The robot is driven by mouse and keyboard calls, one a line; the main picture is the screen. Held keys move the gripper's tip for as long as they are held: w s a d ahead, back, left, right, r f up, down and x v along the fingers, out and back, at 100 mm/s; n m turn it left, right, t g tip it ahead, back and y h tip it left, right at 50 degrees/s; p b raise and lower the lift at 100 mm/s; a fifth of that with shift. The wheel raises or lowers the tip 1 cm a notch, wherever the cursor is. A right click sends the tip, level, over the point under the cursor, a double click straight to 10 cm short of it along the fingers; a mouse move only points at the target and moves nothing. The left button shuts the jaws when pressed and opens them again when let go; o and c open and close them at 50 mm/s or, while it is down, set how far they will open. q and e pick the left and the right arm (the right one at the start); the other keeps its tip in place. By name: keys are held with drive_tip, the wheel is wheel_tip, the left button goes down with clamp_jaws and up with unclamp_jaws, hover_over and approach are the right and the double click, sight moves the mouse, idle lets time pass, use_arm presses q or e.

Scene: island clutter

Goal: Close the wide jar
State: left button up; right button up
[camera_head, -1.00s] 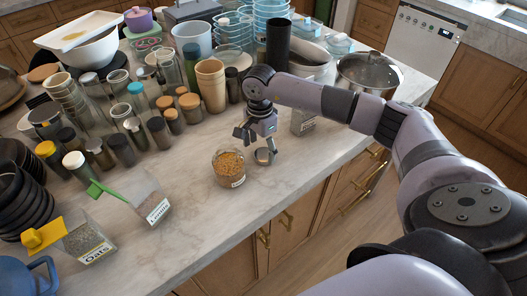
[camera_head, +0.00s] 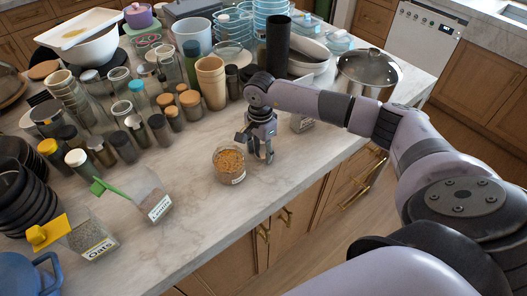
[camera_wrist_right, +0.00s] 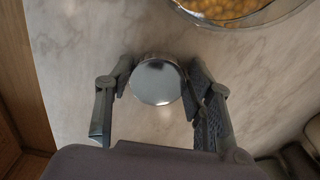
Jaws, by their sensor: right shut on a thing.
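The wide jar (camera_head: 229,164) is a clear glass jar with a white label, filled with small golden-yellow pieces. It stands upright on the counter with its top open. Part of it also shows at the top right of the wrist view (camera_wrist_right: 228,12). My right gripper (camera_head: 262,155) points down just right of the jar and is shut on a small round silvery lid (camera_wrist_right: 158,81). Its two fingers press on opposite sides of the lid. In the head view the fingers mostly hide the lid, and I cannot tell whether it touches the counter. My left gripper is out of view.
A container with a green scoop (camera_head: 149,196) and an Oats container with a yellow scoop (camera_head: 88,236) stand to the left. Crowded small jars and cups (camera_head: 211,82) stand behind. A lidded pot (camera_head: 367,71) is at the right. The counter's front strip (camera_head: 205,222) is clear.

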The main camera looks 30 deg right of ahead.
sight(261, 153)
drive_tip(key=shift+c, duration=0.7)
drive_tip(key=shift+r, duration=0.15)
drive_tip(key=shift+r, duration=0.25)
wheel_tip(261, 153, up, 19)
drive_tip(key=b, duration=0.5)
drive_tip(key=shift+r, duration=0.15)
